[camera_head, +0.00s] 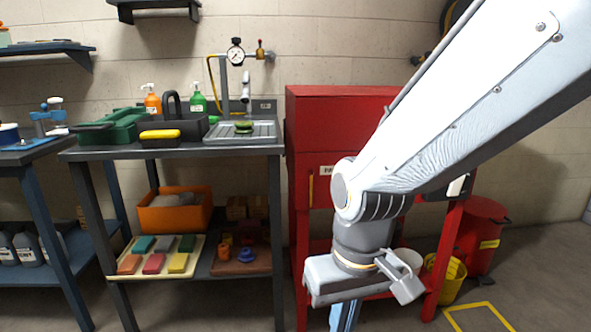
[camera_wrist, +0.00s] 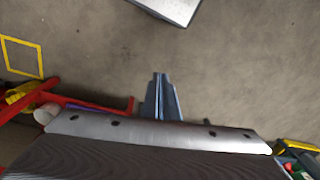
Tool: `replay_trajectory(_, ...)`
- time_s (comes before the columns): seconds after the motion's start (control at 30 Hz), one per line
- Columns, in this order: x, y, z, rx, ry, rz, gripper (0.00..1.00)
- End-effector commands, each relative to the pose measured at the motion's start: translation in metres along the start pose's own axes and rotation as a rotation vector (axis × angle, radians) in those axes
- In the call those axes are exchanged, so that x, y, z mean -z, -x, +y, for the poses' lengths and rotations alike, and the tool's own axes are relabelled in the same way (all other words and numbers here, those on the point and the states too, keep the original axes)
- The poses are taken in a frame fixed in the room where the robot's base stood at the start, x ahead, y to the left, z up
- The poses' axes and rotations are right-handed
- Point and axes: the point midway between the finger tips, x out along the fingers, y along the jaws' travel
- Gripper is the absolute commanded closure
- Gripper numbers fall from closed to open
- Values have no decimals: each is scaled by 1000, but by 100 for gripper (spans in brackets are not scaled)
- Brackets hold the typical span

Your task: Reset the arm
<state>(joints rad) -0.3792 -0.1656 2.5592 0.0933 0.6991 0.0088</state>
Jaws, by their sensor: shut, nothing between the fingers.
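My white arm reaches in from the upper right of the head view and bends down at the wrist. My gripper (camera_head: 344,318) points down in front of the red cabinet, and its lower end is cut off by the frame's bottom edge. In the wrist view its blue-grey fingers (camera_wrist: 160,78) are together, with nothing between them, above bare concrete floor. I make out no tagged motor in either view.
A dark workbench (camera_head: 190,150) stands left, with a green toolbox (camera_head: 122,124) and a metal tray (camera_head: 258,131) on top. An orange bin (camera_head: 162,218) sits below. The red cabinet (camera_head: 325,120) is behind my wrist. Yellow (camera_head: 449,284) and red bins (camera_head: 478,232) stand right.

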Motion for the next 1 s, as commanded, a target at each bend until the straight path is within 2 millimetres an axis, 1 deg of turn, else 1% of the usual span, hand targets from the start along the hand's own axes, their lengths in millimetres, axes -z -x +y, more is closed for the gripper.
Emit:
replay_trajectory(0.03, -4, 18, 6, -5, -23, -3, 100)
replay_trajectory(0.33, -16, 75, 40, -31, -130, -13, 100)
replay_trajectory(0.6, -33, 125, 72, -51, -226, -24, 100)
replay_trajectory(0.7, -40, 141, 82, -57, -258, -30, 100)
replay_trajectory(0.8, -46, 153, 90, -61, -282, -32, 100)
replay_trajectory(0.9, -49, 160, 96, -64, -299, -34, 100)
replay_trajectory(1.0, -51, 163, 100, -66, -306, -35, 100)
